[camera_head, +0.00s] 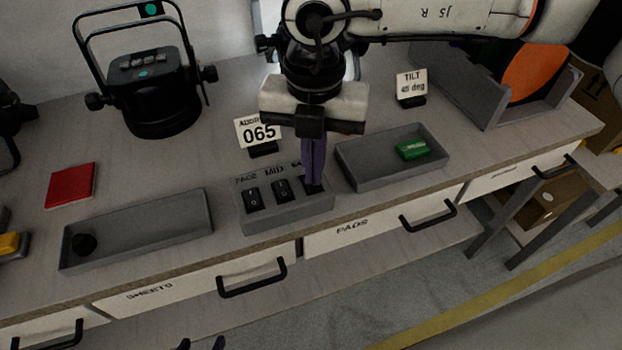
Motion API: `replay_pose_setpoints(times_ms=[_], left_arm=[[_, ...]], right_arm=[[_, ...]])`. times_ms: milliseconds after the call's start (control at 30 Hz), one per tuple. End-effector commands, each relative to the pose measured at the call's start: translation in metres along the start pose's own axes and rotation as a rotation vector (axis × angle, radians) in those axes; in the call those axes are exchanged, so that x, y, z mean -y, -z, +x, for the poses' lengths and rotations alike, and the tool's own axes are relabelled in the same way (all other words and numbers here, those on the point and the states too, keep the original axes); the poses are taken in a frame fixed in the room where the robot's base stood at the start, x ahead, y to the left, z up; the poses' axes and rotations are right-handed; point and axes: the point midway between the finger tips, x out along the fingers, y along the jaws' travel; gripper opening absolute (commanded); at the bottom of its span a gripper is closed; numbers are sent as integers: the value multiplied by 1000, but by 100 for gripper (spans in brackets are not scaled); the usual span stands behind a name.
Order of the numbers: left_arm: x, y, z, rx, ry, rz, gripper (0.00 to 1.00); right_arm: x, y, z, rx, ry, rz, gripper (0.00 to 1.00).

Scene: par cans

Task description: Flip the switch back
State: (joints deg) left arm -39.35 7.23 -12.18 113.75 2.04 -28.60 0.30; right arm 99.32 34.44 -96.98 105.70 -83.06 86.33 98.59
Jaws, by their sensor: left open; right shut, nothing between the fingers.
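A grey switch box (285,208) stands near the table's front edge, with a row of dark rocker switches. The left switch (254,199) and the middle switch (281,190) show clearly under printed labels. My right gripper (313,187) points down at the right end of the box, its purple fingers shut and empty. Its fingertips are at the right switch and mostly hide it; I cannot tell whether they touch it or which way it is tipped. Two dark tips at the bottom edge appear to be my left gripper (202,344), open, low in front of the table.
A grey tray (140,228) with a dark knob lies left of the box. Another tray (375,173) with a green block (411,149) lies right. A sign reading 065 (259,133) stands behind the box.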

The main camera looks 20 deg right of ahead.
Motion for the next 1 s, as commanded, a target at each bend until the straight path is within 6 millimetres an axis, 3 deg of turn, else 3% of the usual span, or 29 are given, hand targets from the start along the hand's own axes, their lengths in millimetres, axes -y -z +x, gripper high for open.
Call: replay_pose_setpoints(times_ms=[767,1000], left_arm=[[1,-8,8,-1,0,0,49],[0,-6,6,-1,0,0,49]], right_arm=[[0,0,13,0,0,1,0],[0,0,7,0,0,1,0]])
